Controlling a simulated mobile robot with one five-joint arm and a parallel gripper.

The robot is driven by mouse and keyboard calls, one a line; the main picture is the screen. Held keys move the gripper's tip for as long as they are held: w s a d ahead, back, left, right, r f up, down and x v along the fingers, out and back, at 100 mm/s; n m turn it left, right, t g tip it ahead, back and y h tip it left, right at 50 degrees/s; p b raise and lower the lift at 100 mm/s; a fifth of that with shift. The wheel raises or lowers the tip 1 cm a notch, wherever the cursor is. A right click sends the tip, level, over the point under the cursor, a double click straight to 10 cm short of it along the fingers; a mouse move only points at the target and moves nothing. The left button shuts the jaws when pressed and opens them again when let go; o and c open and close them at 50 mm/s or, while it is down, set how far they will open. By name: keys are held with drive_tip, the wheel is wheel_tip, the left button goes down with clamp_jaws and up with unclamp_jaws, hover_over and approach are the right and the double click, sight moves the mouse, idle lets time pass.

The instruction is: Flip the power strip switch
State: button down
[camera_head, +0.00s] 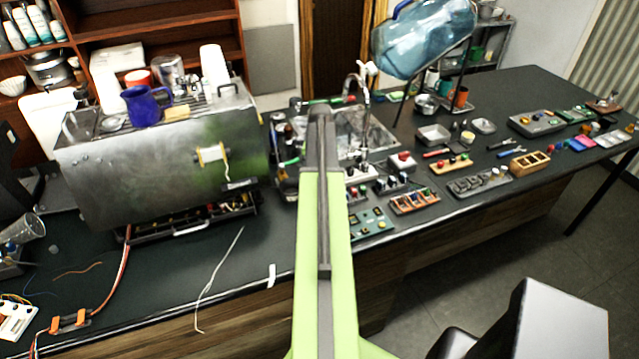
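A small white strip-like block (358,174) lies on the dark counter just right of my arm, near the sink. It may be the power strip, but it is too small to make out a switch or its position. My green arm reaches forward up the middle of the picture. Its dark far end, where my gripper (320,112) is, lies over the counter by the sink, to the left of and beyond the white block. The fingers cannot be made out. The arm hides part of the counter beneath it.
A metal brewer (165,165) with a blue mug (147,106) on top stands to the left. A sink (362,132) and a tilted blue water bottle (425,38) are behind. Small trays and parts crowd the right counter. A loose white cord (215,270) lies at front left.

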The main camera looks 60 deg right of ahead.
drive_tip(key=shift+f+b, duration=0.55)
drive_tip(key=shift+f, duration=0.05)
drive_tip(key=shift+r, duration=0.1)
wheel_tip(320, 180, up, 7)
drive_tip(key=p, duration=0.7)
idle(0.5)
